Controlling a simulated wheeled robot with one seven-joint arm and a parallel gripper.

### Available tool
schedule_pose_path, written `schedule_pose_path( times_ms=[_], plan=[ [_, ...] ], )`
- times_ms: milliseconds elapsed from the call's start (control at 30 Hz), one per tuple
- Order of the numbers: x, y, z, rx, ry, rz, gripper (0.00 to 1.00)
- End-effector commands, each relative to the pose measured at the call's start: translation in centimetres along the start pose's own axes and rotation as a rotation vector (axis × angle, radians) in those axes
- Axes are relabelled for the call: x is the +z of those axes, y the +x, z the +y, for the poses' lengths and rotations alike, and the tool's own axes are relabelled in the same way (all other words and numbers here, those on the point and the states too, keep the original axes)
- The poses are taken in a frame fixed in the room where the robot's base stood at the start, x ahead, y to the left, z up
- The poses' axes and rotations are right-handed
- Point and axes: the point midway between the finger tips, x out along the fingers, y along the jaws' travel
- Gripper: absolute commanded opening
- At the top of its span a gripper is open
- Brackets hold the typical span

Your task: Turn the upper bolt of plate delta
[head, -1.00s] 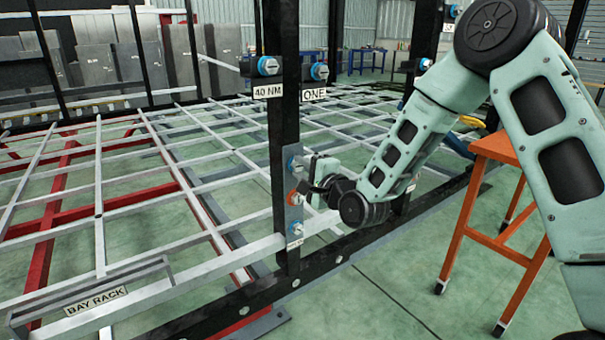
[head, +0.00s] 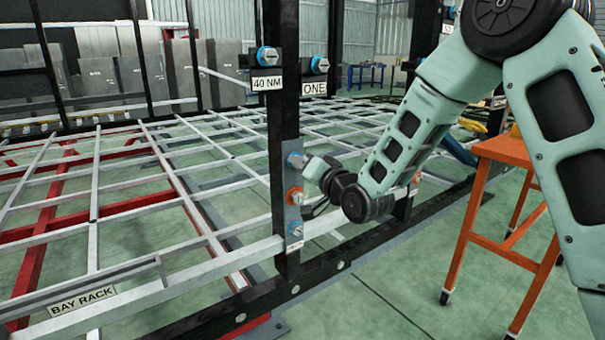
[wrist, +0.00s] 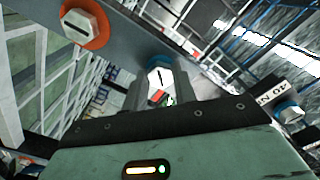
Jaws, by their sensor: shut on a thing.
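A narrow grey plate (head: 294,215) is fixed to the black post, with three bolts in a column. The upper bolt (head: 293,158) has a blue collar, the middle bolt (head: 294,195) an orange one, and the lower bolt (head: 296,229) a blue one. The small label under them is too small to read. My gripper (head: 303,163) reaches the upper bolt from the right. In the wrist view my gripper (wrist: 159,86) is shut on the upper bolt (wrist: 159,68), whose slotted head shows between the fingers. The orange-collared bolt (wrist: 85,24) shows at upper left there.
Floor between is clear.

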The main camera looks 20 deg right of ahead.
Motion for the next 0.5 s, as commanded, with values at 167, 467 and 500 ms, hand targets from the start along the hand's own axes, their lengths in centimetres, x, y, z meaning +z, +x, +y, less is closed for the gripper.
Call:
schedule_pose_path(
  times_ms=[167, 467, 500],
  plan=[
    [0.19, 0.13, 0.10, -0.005, -0.171, 0.003, 0.04],
    [0.16, 0.13, 0.17, -0.006, -0.455, 0.005, 0.04],
    [0.17, 0.13, 0.18, -0.006, -0.493, 0.004, 0.04]
  ],
)
